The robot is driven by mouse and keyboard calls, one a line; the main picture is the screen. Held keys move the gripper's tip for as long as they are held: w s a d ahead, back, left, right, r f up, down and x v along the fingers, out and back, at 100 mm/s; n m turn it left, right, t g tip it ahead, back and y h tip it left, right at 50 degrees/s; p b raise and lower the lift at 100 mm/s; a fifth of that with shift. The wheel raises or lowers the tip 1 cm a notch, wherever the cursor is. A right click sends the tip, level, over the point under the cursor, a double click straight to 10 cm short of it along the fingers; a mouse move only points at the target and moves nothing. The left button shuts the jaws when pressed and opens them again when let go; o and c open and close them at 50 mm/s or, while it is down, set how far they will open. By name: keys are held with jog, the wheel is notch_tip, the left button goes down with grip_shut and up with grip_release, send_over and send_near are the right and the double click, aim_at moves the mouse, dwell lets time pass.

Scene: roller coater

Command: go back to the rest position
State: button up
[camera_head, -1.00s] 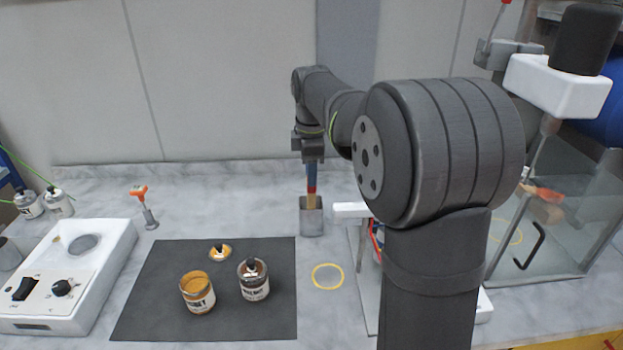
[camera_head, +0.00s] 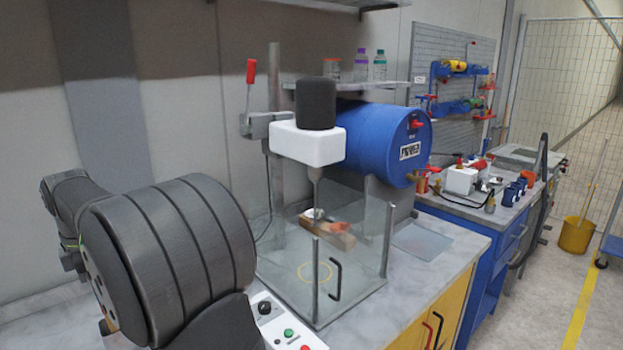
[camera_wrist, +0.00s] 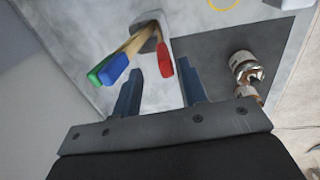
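My gripper (camera_wrist: 160,67) shows in the wrist view with its two fingers apart and nothing held between them. Several brushes stand in a grey holder (camera_wrist: 148,38) just beyond the fingertips, with green (camera_wrist: 96,74), blue (camera_wrist: 114,68) and red (camera_wrist: 165,62) handle ends. The red end lies between the fingertips in the picture; I cannot tell the exact gap. In the head view my arm fills the lower left, and my gripper and the brushes are out of sight.
In the head view, a stirring machine (camera_head: 305,143) stands over a clear-walled enclosure (camera_head: 372,235). A blue drum (camera_head: 375,140) lies behind it. A shelf (camera_head: 345,84) holds bottles.

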jog(key=f, duration=0.4)
jog(key=shift+w+a+f, duration=0.15)
jog(key=shift+w+f, duration=0.05)
jog(key=shift+f, duration=0.2)
jog(key=shift+r, duration=0.85)
jog(key=o, duration=1.3)
jog(key=shift+o, duration=0.2)
jog(key=s+a+r+n+g+h, duration=0.1)
jog(key=s+a+n, duration=0.1)
jog(key=s+n, duration=1.05)
jog(key=s+a+r+n, duration=0.15)
jog(key=s+n, duration=0.45)
jog(key=s, duration=1.4)
notch_tip(320, 180, down, 10)
jog(key=shift+a, duration=0.4)
jog(key=shift+w+m, duration=0.1)
jog(key=shift+m, duration=0.15)
notch_tip(320, 180, up, 10)
